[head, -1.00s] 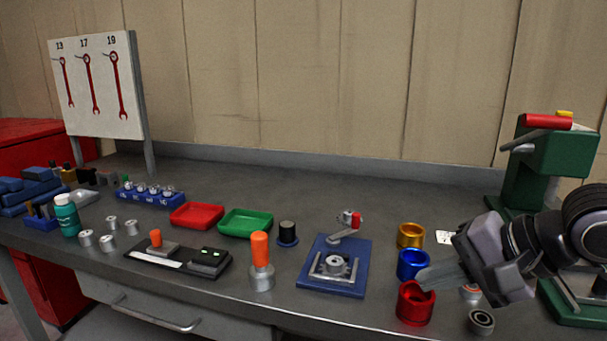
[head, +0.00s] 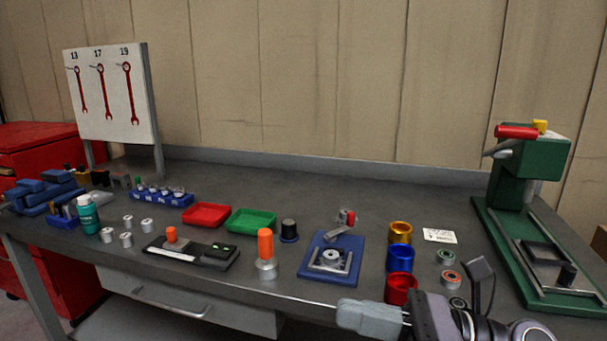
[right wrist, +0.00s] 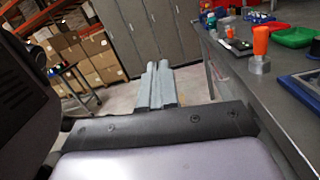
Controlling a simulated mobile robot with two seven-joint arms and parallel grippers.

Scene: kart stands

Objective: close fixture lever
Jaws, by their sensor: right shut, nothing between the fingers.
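The fixture is a blue plate (head: 318,268) with a metal nest holding a round part, in the middle right of the bench. Its lever (head: 343,224) has a red grip and stands raised at the plate's back edge. My right gripper (head: 345,316) is shut and empty, in front of the bench's front edge, below and to the right of the fixture, apart from it. In the right wrist view its fingers (right wrist: 158,85) lie together over the floor, with the blue plate's corner (right wrist: 305,88) at the right edge. My left gripper is not in view.
Gold, blue (head: 400,258) and red cups stand right of the fixture, near my right arm. An orange-handled tool (head: 266,250) stands to its left. Green (head: 250,221) and red trays lie behind. A green press (head: 530,180) stands at the right.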

